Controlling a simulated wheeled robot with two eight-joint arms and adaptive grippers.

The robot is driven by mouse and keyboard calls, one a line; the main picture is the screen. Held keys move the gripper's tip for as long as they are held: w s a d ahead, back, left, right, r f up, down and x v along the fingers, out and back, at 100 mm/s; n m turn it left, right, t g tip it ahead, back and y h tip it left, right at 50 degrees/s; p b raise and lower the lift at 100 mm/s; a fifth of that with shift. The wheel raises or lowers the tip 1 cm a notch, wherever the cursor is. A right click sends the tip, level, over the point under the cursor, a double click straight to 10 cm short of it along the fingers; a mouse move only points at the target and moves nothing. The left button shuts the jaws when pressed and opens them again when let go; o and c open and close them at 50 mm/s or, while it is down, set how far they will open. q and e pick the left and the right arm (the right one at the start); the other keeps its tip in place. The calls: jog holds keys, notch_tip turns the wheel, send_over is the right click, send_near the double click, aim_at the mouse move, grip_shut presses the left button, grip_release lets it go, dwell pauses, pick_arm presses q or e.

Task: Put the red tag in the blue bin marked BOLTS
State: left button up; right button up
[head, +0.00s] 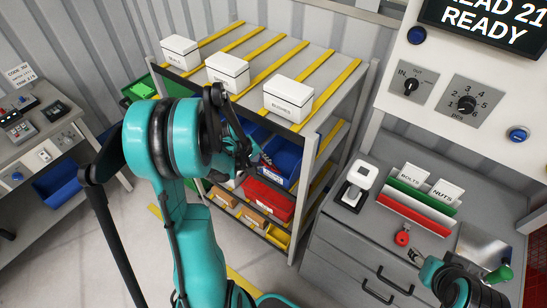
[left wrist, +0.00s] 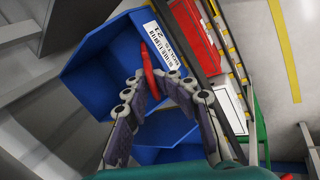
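The blue bin (head: 285,156) sits on the shelf rack; its white label, seen in the left wrist view (left wrist: 100,66), appears to read BOLTS. The red tag (left wrist: 148,62) is a thin red strip seen nearly edge-on at the bin's mouth, close to the label. My left gripper (left wrist: 153,82) has its fingertips closed in on the tag from both sides, and it appears gripped.
White boxes (head: 288,98) stand on the rack top. The counter at right holds BOLTS and NUTS cards (head: 411,177) and a red round item (head: 402,238). Rack posts and shelf edges are close to my left gripper.

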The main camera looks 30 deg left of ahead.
pick_arm(q)
jog(key=s+a, duration=0.2)
jog(key=s, duration=0.4)
jog(key=shift+a, duration=0.3)
jog(key=o, duration=1.7)
jog(key=v, duration=1.2)
jog(key=shift+w, duration=0.1)
